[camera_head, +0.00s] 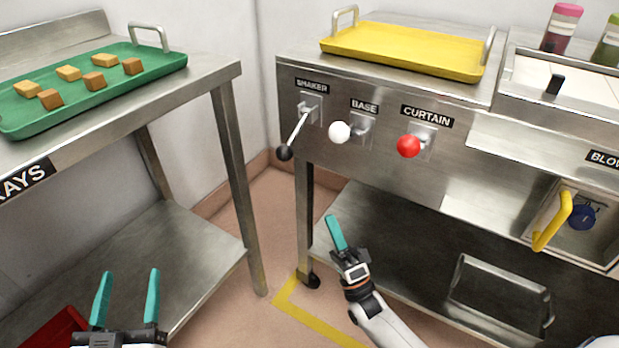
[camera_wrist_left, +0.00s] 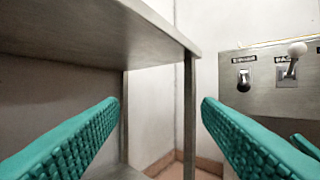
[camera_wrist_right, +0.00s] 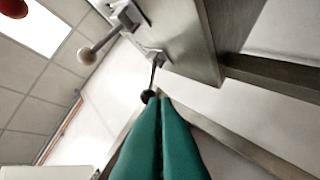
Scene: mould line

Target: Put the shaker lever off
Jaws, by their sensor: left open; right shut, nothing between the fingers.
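The shaker lever (camera_head: 297,131) is a metal rod with a black knob, under the SHAKER label on the steel machine's front panel. Its rod slants down and out to the knob. It also shows in the left wrist view (camera_wrist_left: 244,82) and in the right wrist view (camera_wrist_right: 152,80). My right gripper (camera_head: 334,232) is shut and empty, below and to the right of the black knob, apart from it in the head view. In the right wrist view its shut fingers (camera_wrist_right: 160,120) point at the knob. My left gripper (camera_head: 127,285) is open and empty at the lower left.
The white-knobbed base lever (camera_head: 340,132) and red-knobbed curtain lever (camera_head: 409,146) sit right of the shaker lever. A yellow tray (camera_head: 400,50) lies on the machine. A green tray (camera_head: 150,62) with several pieces lies on the left table (camera_head: 205,85). Floor between is clear.

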